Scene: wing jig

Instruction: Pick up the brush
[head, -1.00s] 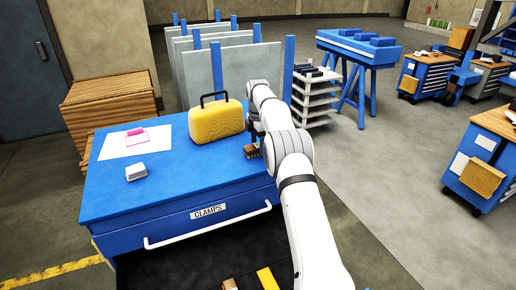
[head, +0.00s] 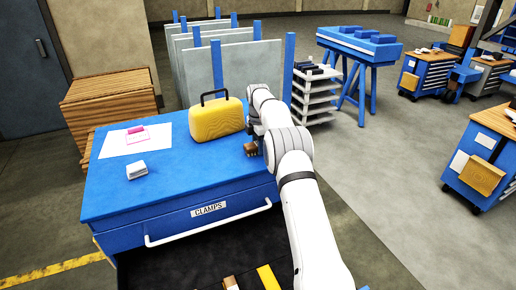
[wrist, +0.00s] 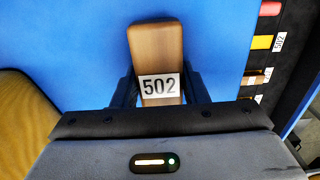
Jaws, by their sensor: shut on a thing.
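The brush (head: 251,149) has a brown wooden body and is at the right end of the blue workbench top (head: 190,178). In the wrist view its wooden handle (wrist: 157,48) carries a white label reading 502. My gripper (head: 256,136) is over the brush. In the wrist view my gripper (wrist: 158,92) has one dark finger on each side of the handle and is shut on it. The bristles are hidden in the wrist view. I cannot tell whether the brush touches the bench top.
A yellow case (head: 216,120) stands just left of my gripper. A small white block (head: 136,170) and a white sheet (head: 130,142) with a pink item (head: 137,134) lie further left. The drawer (head: 208,213) marked CLAMPS is open in front, with several items in it.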

